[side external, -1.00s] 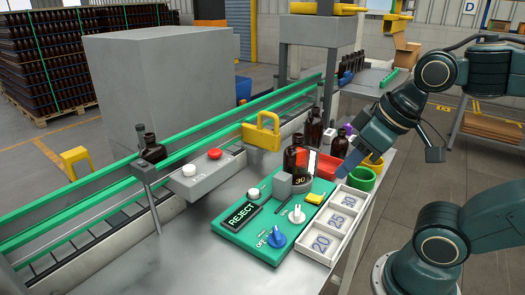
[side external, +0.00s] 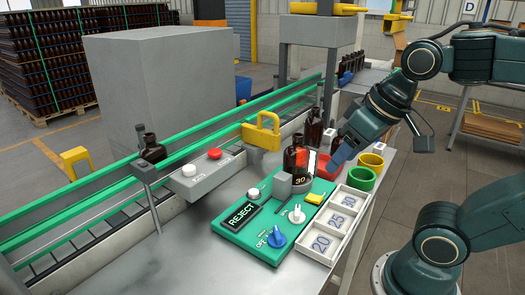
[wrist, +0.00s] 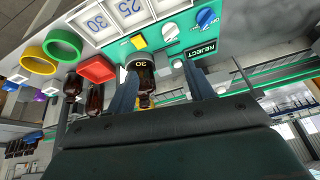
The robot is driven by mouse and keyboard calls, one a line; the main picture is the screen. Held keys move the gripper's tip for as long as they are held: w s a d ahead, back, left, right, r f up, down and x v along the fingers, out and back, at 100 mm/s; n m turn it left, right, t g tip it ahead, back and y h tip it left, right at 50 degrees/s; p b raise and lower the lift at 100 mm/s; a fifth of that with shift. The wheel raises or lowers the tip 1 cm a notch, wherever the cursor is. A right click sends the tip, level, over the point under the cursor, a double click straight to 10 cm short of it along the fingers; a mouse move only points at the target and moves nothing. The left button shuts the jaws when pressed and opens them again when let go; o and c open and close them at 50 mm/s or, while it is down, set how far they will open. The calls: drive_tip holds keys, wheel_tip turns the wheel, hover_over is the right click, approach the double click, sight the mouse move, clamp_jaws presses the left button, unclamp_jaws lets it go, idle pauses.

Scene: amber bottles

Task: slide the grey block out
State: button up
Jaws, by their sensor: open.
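The small grey block (side external: 282,186) stands on the green panel (side external: 240,237), in front of and left of an amber bottle (side external: 295,160) marked 30. My gripper (side external: 338,156) is open and empty, right of the bottle and over the red tray (side external: 325,168), apart from the block. In the wrist view, my two fingers (wrist: 160,68) spread with the bottle (wrist: 141,76) beyond them, near the left finger.
A REJECT sign (side external: 242,214), a blue knob (side external: 277,236), a white knob (side external: 297,215) and a yellow piece (side external: 315,198) crowd the panel. A white numbered tray (side external: 327,252) and green (side external: 362,178) and yellow (side external: 371,161) rings lie right. Bare metal lies left of the panel.

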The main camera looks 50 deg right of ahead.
drive_tip(key=w+r+m+g, duration=0.2)
drive_tip(key=w+m+g, duration=0.1)
drive_tip(key=w+m, duration=0.45)
drive_tip(key=m+g, duration=0.2)
drive_tip(key=m, duration=0.7)
hover_over(283, 176)
drive_tip(key=shift+f, duration=0.2)
wheel_tip(283, 176, down, 14)
drive_tip(key=shift+r, duration=0.1)
clamp_jaws()
